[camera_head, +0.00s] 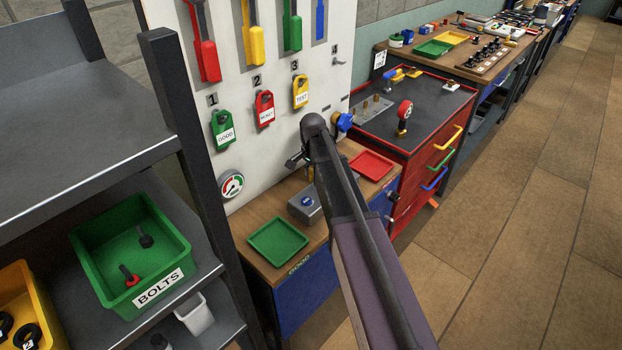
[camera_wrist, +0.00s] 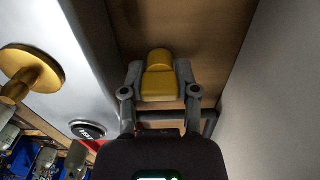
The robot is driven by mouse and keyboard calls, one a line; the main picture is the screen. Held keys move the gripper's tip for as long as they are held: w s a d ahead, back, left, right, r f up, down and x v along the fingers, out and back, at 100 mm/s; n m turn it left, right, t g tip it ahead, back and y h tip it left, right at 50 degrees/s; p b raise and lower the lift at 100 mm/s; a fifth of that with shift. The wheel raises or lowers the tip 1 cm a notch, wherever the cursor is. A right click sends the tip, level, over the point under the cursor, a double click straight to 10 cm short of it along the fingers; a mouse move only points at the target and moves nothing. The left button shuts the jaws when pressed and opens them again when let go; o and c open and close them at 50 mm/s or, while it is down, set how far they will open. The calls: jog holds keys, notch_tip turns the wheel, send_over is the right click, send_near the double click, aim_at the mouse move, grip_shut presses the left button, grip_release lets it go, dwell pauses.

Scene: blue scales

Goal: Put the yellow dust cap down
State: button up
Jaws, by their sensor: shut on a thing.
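The yellow dust cap (camera_wrist: 158,86) is in the wrist view, between the two grey fingers of my gripper (camera_wrist: 160,70). The fingers are shut on its sides. A brown wooden surface lies beyond the cap; I cannot tell how far off it is, or whether the cap touches anything. In the head view my arm reaches over the wooden bench, close to the white board. The cap is not distinguishable there, and my arm hides part of the bench.
On the bench are a green tray (camera_head: 278,241), a grey box with a blue button (camera_head: 306,204) and a red tray (camera_head: 371,165). The white board (camera_head: 255,155) carries tags and a gauge (camera_head: 231,184). A brass knob (camera_wrist: 32,74) shows left in the wrist view.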

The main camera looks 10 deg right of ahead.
aim_at(312, 169)
jog(key=shift+f, duration=0.15)
jog(key=shift+f, duration=0.15)
jog(key=o, duration=0.5)
notch_tip(312, 169, up, 8)
jog(key=p, duration=0.7)
jog(key=shift+p, duration=0.3)
dwell(0.8)
jog(key=s+n, duration=0.3)
jog(key=s, duration=0.4)
jog(key=s+n, duration=0.4)
jog(key=s, duration=0.4)
jog(key=s+d+n, duration=0.1)
jog(key=s+n, duration=0.2)
jog(key=s, duration=0.5)
jog(key=shift+n, duration=0.4)
